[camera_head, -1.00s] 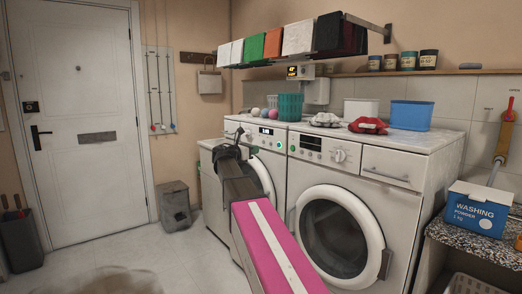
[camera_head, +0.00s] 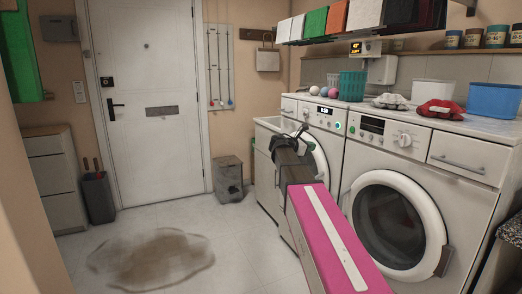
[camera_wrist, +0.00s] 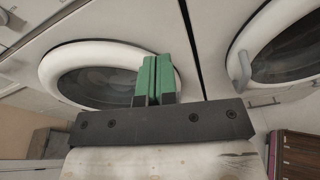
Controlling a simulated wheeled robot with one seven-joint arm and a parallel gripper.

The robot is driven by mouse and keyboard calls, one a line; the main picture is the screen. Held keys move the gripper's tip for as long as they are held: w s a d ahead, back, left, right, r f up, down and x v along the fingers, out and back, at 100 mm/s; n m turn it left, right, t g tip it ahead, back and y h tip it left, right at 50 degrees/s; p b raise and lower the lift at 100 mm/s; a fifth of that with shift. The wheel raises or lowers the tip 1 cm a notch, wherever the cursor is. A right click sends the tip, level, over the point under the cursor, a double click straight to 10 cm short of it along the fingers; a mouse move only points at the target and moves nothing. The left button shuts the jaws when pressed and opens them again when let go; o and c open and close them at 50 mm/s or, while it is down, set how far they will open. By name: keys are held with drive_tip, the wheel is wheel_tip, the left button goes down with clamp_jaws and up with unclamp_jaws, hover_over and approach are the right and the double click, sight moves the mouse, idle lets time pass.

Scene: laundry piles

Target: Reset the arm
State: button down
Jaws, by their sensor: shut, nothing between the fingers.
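My arm, with a pink link, reaches forward in the head view toward the washing machines. My gripper shows in the wrist view (camera_wrist: 155,78) with its green fingers together and nothing between them. In the head view the gripper end (camera_head: 290,135) is dark and small, in front of the left machine. The left washing machine (camera_head: 327,135) and the right washing machine (camera_head: 375,150) stand side by side with round doors closed. In the wrist view the fingers overlap a round door (camera_wrist: 95,75), and I cannot tell the gap between them.
Piles of red (camera_head: 438,108) and grey-white cloth (camera_head: 390,101), a green basket (camera_head: 353,86) and a blue tub (camera_head: 494,100) sit on the machines. A grey bin (camera_head: 229,178) stands by the wall. A brown stain (camera_head: 150,260) marks the open floor before the white door (camera_head: 145,70).

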drive_tip(key=s+a+f+m+g+y, duration=0.15)
drive_tip(key=s+f+m+y, duration=0.35)
drive_tip(key=f, duration=0.7)
drive_tip(key=s+a+f+m+g+y, duration=0.1)
drive_tip(key=s+a+f+m+y, duration=0.2)
drive_tip(key=s+f, duration=0.7)
drive_tip(key=s+a+f+m+g+y, duration=0.1)
drive_tip(key=s+a+f+m+y, duration=0.2)
drive_tip(key=s+f+m, duration=0.3)
drive_tip(key=s+a+f+m+g+y, duration=0.2)
drive_tip(key=s+a+f+m+y, duration=0.2)
drive_tip(key=f, duration=0.7)
drive_tip(key=s+a+m, duration=0.2)
drive_tip(key=s, duration=0.1)
drive_tip(key=shift+f, duration=0.35)
